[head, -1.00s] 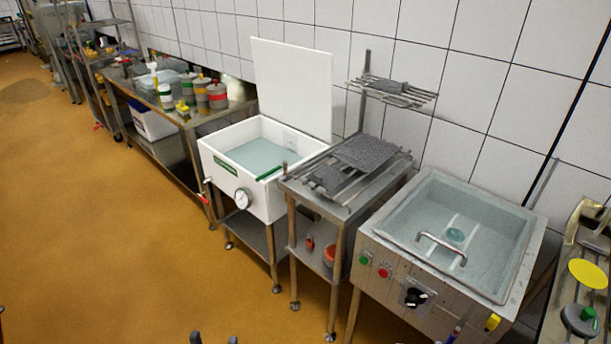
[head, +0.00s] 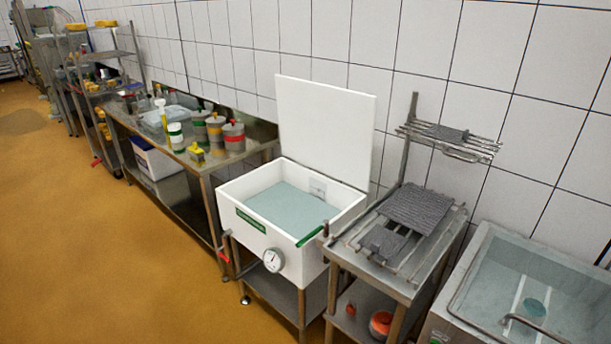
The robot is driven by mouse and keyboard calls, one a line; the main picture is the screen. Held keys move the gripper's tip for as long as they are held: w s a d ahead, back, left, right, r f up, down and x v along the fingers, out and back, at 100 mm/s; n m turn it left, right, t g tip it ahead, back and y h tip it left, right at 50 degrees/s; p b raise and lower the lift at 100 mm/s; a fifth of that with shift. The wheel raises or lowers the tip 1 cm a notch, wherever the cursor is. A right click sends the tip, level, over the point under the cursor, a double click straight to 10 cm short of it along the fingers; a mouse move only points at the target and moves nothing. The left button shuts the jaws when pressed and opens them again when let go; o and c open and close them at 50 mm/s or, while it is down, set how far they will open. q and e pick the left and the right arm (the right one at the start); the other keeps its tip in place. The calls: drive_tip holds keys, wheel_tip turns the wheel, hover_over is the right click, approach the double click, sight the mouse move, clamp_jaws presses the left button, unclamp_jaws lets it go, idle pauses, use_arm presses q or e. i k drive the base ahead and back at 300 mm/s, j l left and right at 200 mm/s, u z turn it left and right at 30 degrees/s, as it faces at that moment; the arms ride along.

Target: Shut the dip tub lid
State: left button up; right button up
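A white tub (head: 292,258) with pale blue-green liquid stands on a steel stand. Its white lid (head: 325,125) stands upright and open at the back edge, near the tiled wall. The tub has a green label, a round dial gauge (head: 273,260) and a red-handled tap (head: 224,256) on its outside. A steel basin (head: 468,272) is cut off at the lower right; a bent metal handle (head: 535,326) shows over it. I cannot tell whether a clear cover lies on this basin. Neither of my grippers is in view.
A steel rack stand (head: 385,285) with dark grey mats stands close to the tub's right side. A steel bench (head: 190,165) with jars and a clear box is to the left. The ochre floor (head: 110,260) at the front left is clear.

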sight(330, 130)
drive_tip(key=i+j+z, duration=0.1)
drive_tip(key=i+j, duration=0.2)
drive_tip(key=i+j+z, duration=0.15)
drive_tip(key=i+j, duration=0.15)
drive_tip(key=j, duration=0.2)
drive_tip(key=i+j+z, duration=0.1)
drive_tip(key=i+j, duration=0.2)
drive_tip(key=j, duration=0.1)
